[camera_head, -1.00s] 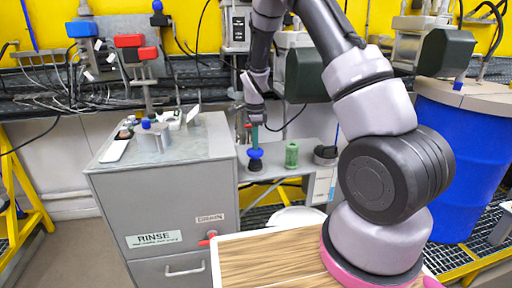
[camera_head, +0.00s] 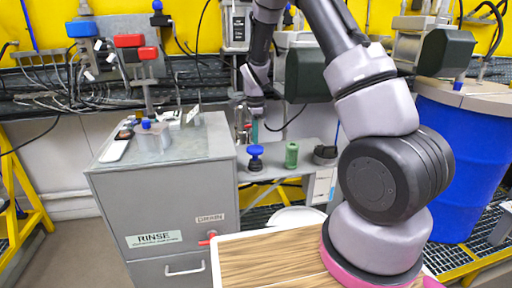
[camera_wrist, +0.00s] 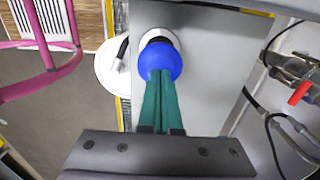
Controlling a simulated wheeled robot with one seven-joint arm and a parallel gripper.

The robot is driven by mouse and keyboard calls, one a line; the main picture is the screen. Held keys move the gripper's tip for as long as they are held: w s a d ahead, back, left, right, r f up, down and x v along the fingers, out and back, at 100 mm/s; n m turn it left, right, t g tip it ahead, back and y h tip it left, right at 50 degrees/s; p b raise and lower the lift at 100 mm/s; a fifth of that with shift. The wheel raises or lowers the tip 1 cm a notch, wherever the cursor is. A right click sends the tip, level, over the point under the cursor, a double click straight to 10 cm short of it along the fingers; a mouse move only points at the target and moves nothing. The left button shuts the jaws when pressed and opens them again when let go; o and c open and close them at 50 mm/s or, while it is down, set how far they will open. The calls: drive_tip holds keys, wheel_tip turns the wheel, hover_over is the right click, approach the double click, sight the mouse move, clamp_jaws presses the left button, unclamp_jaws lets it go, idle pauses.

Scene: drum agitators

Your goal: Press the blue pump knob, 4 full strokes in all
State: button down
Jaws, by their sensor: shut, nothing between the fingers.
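The blue pump knob (camera_head: 256,150) stands upright on a dark base on the grey shelf, right of the grey cabinet. It also shows in the wrist view (camera_wrist: 160,58), with a dark stem and a pale round part beyond it. My gripper (camera_head: 254,141) is above the knob, pointing down, its green fingers shut together with nothing between them. In the wrist view the fingertips (camera_wrist: 160,76) overlap the knob's near edge. I cannot tell whether they touch it.
A green cylinder (camera_head: 291,154) stands just right of the knob, and a dark round pot (camera_head: 325,153) farther right. The grey RINSE cabinet (camera_head: 165,190) is close on the left. A wooden-topped table (camera_head: 270,258) is in front.

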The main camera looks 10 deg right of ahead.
sight(255, 147)
drive_tip(key=shift+f, duration=2.3)
drive_tip(key=shift+r, duration=2.3)
wheel_tip(255, 147, up, 6)
